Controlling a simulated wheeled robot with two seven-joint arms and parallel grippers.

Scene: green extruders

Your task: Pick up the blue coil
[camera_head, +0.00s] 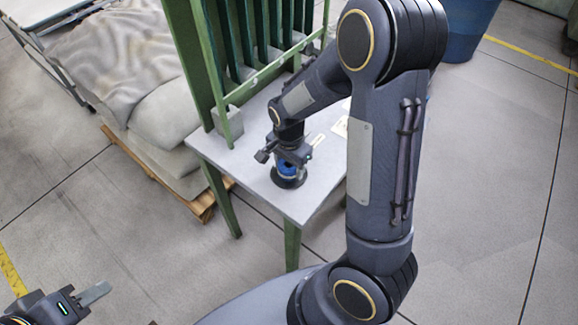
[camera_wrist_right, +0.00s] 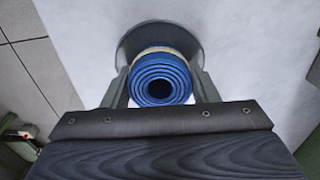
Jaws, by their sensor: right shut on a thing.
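The blue coil (camera_wrist_right: 160,80) is a ring of several blue windings with a dark centre hole, in the right wrist view. It sits over a dark round base (camera_wrist_right: 138,40) on the grey table. In the head view the coil (camera_head: 286,169) shows only in part beneath my right gripper (camera_head: 287,160). The right gripper points down, with one finger on each side of the coil, shut on it. In the wrist view the right gripper's fingers (camera_wrist_right: 161,92) flank it. My left gripper (camera_head: 92,296) shows only in part at the lower left, away from the table.
The table (camera_head: 235,160) has green legs. A green rack (camera_head: 240,45) rises at its back, with a grey block (camera_head: 228,121) at its foot. Sacks on a pallet (camera_head: 165,120) stand left of the table. A blue barrel (camera_head: 467,28) stands at the top right.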

